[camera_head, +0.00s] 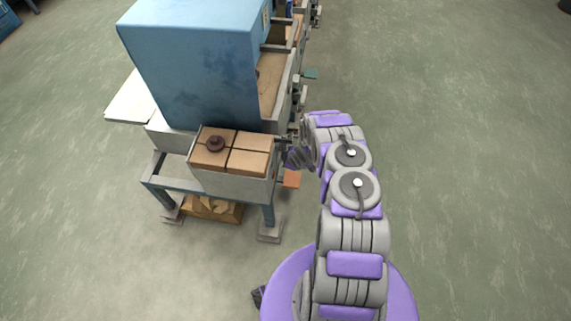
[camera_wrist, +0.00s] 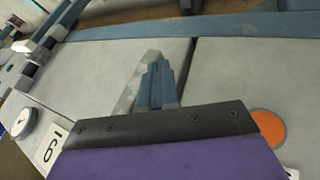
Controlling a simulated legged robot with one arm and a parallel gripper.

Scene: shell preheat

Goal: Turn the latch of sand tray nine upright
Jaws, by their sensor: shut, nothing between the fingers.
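In the wrist view a grey panel (camera_wrist: 215,80) fills most of the picture, and a white label (camera_wrist: 50,147) bears a figure readable as 6 or 9. Blue-grey bar hardware (camera_wrist: 40,55) at the upper left may be the latch; I cannot tell its angle for sure. My gripper (camera_head: 291,158) is beside the tray's right side, its fingertips partly hidden. In the wrist view its fingers (camera_wrist: 158,80) are together and empty, in front of the panel; contact is unclear.
A large blue housing (camera_head: 195,60) stands behind the tray. The floor (camera_head: 470,130) to the right is clear.

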